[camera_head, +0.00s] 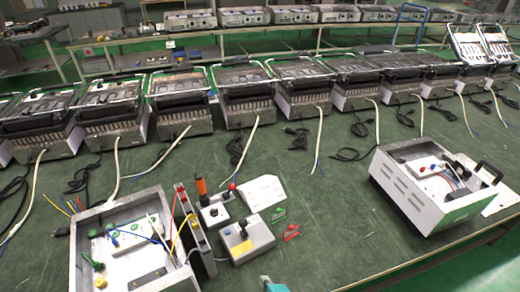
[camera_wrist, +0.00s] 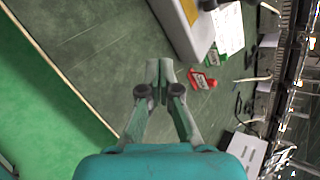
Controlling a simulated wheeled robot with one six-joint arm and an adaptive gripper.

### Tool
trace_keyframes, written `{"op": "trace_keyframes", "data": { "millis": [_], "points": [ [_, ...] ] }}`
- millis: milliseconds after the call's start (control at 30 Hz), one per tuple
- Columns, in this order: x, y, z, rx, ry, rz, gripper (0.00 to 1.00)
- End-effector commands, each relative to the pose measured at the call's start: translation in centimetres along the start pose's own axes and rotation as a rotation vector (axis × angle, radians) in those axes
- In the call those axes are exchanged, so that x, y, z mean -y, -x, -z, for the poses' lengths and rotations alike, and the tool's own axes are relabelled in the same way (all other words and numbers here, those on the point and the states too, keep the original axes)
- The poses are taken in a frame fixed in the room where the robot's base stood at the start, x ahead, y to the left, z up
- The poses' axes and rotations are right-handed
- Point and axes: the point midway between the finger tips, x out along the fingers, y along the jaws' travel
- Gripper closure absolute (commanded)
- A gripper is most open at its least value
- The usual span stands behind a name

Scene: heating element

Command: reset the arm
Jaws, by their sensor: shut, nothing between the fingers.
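My gripper (camera_wrist: 159,70) shows in the wrist view, with its two fingers together and nothing between them. It hangs over the green table (camera_wrist: 100,60), near the table's edge. A small red piece (camera_wrist: 203,82) and a green piece (camera_wrist: 212,57) lie to the right of the fingertips, apart from them. In the head view only a teal bit of my arm shows at the bottom edge, and the fingers cannot be made out there. The red piece (camera_head: 291,232) and the green piece (camera_head: 278,214) lie on the table just above it.
An open wired case (camera_head: 87,262) is at left, a white open unit (camera_head: 412,199) at right. Several heaters (camera_head: 247,90) line the back. The table between is mostly clear.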

Motion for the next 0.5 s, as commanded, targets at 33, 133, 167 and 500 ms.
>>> {"op": "trace_keyframes", "data": {
  "millis": [33, 133, 167, 500],
  "points": [
    [-1.2, 0.9, 1.0, -0.009, 0.046, 0.009, 1.00],
    [-3.1, 3.1, 2.9, -0.027, 0.169, 0.043, 1.00],
    [-3.6, 3.9, 3.4, -0.034, 0.208, 0.055, 1.00],
    [-8.4, 13.3, 7.6, -0.143, 0.663, 0.157, 1.00]
  ]
}}
